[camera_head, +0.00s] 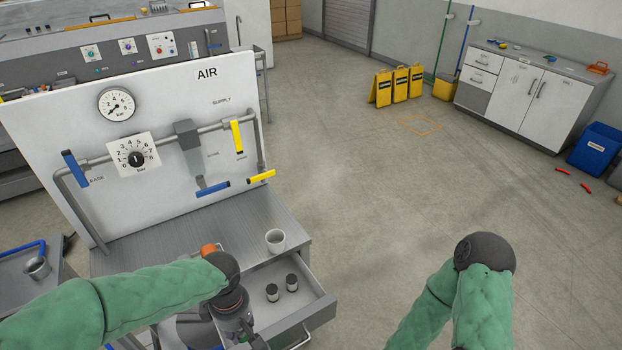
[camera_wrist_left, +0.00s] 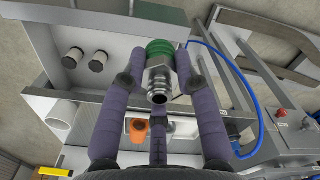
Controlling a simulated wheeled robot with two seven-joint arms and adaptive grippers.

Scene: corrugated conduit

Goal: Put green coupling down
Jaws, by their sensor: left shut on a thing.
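The green coupling (camera_wrist_left: 160,47) has a green ring and a silver threaded metal end. In the left wrist view it sits between the purple fingers of my left gripper (camera_wrist_left: 159,62), which is shut on it. In the head view my left gripper (camera_head: 238,312) is low in the picture, at the left part of the open drawer (camera_head: 318,308). My arm hides part of it there, and I cannot make out the coupling in that view. My right arm shows at the lower right, but its gripper is not in view.
Two small dark cylinders (camera_head: 272,292) stand in the drawer. A light cup (camera_head: 275,240) and an orange item (camera_head: 209,249) are on the grey bench top (camera_head: 245,227). The AIR panel (camera_head: 160,90) stands behind. A blue hose (camera_wrist_left: 250,82) shows in the left wrist view.

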